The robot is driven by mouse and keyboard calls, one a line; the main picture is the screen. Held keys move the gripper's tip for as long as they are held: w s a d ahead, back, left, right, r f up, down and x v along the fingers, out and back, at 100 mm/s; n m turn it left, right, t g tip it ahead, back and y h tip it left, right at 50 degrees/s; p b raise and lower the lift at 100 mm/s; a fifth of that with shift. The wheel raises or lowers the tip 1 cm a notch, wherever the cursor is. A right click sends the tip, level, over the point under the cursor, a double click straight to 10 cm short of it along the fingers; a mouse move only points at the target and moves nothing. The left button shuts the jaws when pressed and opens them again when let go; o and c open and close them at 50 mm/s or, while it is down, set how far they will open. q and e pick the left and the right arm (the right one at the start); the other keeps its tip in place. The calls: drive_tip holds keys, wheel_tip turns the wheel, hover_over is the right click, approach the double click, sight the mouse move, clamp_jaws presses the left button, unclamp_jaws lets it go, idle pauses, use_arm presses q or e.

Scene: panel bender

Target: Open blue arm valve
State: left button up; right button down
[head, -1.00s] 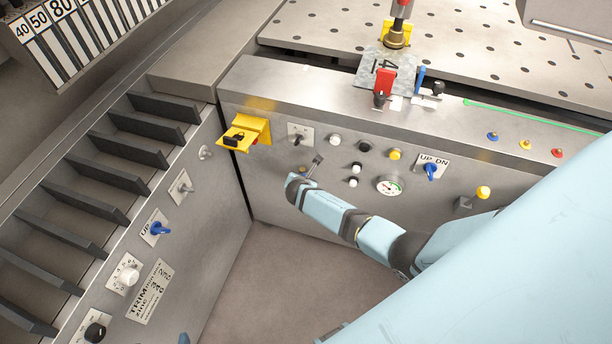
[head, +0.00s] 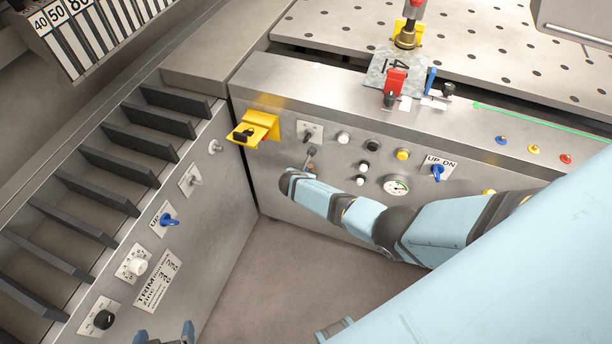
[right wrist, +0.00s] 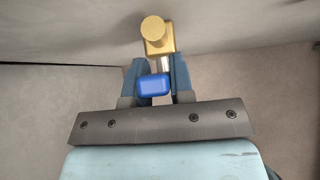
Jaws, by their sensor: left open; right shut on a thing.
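The blue valve lever (right wrist: 153,86) shows in the right wrist view, beside a gold-coloured valve body (right wrist: 157,35). My right gripper (right wrist: 157,66) has its dark blue fingers on either side of the lever and is shut on it. The arm's end hides most of the valve there, so I cannot tell the lever's angle. My left gripper (head: 164,335) is open at the bottom edge of the head view, partly cut off and apart from the panels.
The left panel has another blue switch (head: 168,219) and a white knob (head: 137,267). The floor (head: 270,290) between the panels is clear.

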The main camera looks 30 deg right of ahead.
drive_tip(key=c, duration=1)
unclamp_jaws()
drive_tip(key=shift+a+r, duration=0.15)
drive_tip(key=shift+r, duration=0.05)
drive_tip(key=p+v, duration=0.3)
drive_tip(key=v, duration=1)
drive_tip(key=shift+p, duration=0.3)
drive_tip(key=shift+s+a, duration=0.1)
drive_tip(key=shift+s, duration=0.1)
